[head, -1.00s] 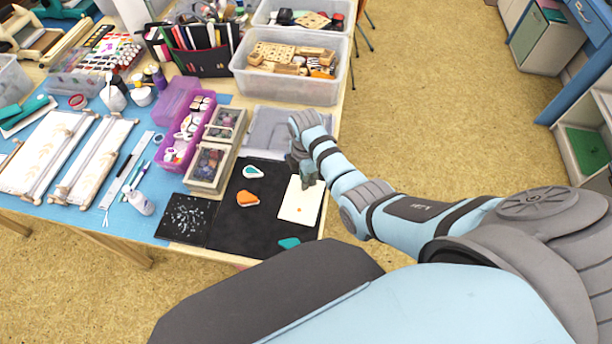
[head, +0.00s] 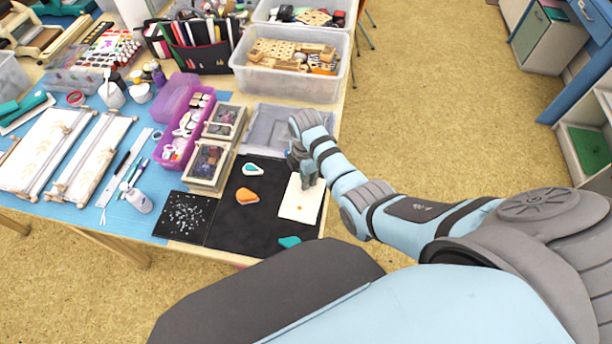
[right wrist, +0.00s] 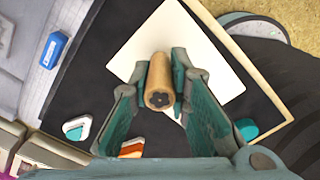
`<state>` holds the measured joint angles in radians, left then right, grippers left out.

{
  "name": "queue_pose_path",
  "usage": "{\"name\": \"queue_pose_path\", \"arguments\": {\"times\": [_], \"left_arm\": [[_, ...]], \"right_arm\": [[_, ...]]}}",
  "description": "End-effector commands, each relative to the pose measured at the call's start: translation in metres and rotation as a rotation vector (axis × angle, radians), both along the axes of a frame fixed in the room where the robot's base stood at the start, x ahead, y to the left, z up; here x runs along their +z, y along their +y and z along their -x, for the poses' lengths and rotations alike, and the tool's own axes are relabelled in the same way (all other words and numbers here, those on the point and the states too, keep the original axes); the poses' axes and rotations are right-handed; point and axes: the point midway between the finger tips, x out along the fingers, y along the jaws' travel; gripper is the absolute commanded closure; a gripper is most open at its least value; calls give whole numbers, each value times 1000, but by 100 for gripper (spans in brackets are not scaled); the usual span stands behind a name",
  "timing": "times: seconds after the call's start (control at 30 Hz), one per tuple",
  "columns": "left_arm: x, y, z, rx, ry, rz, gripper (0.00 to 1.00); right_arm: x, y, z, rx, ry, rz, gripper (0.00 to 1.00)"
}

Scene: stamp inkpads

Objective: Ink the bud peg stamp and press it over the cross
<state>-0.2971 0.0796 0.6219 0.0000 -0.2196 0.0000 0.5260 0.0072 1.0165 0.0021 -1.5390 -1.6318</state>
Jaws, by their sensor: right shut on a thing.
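A wooden peg stamp (right wrist: 160,85) with a dark flower mark on its near end is between the fingers of my right gripper (right wrist: 158,88). In the head view my right gripper (head: 307,178) is over the upper part of a white card (head: 298,208). A small orange mark (head: 299,207) shows on the card. The peg is hidden in the head view, and I cannot tell whether it touches the card. Inkpads lie on the black mat: a teal and white one (head: 252,169), an orange one (head: 247,197) and a teal one (head: 289,242). My left gripper is not in view.
A dark speckled square (head: 184,217) lies left of the mat (head: 231,227). Wooden boxes (head: 209,162) and a purple case (head: 184,130) stand behind it. A clear bin (head: 291,89) of wooden pieces stands at the back. A blue block (right wrist: 53,47) shows in the right wrist view.

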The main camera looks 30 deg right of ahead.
Motion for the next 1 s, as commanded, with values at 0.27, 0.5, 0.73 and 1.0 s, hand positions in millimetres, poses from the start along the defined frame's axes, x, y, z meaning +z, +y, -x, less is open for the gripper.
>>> {"name": "queue_pose_path", "arguments": {"times": [0.27,0.5,0.73,1.0], "left_arm": [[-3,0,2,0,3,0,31],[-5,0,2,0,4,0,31],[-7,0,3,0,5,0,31],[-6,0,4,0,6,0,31]], "right_arm": [[-4,0,0,0,0,0,100],[-7,0,0,0,-1,0,100],[-9,0,0,0,-1,0,100],[-9,0,0,0,0,0,100]]}}
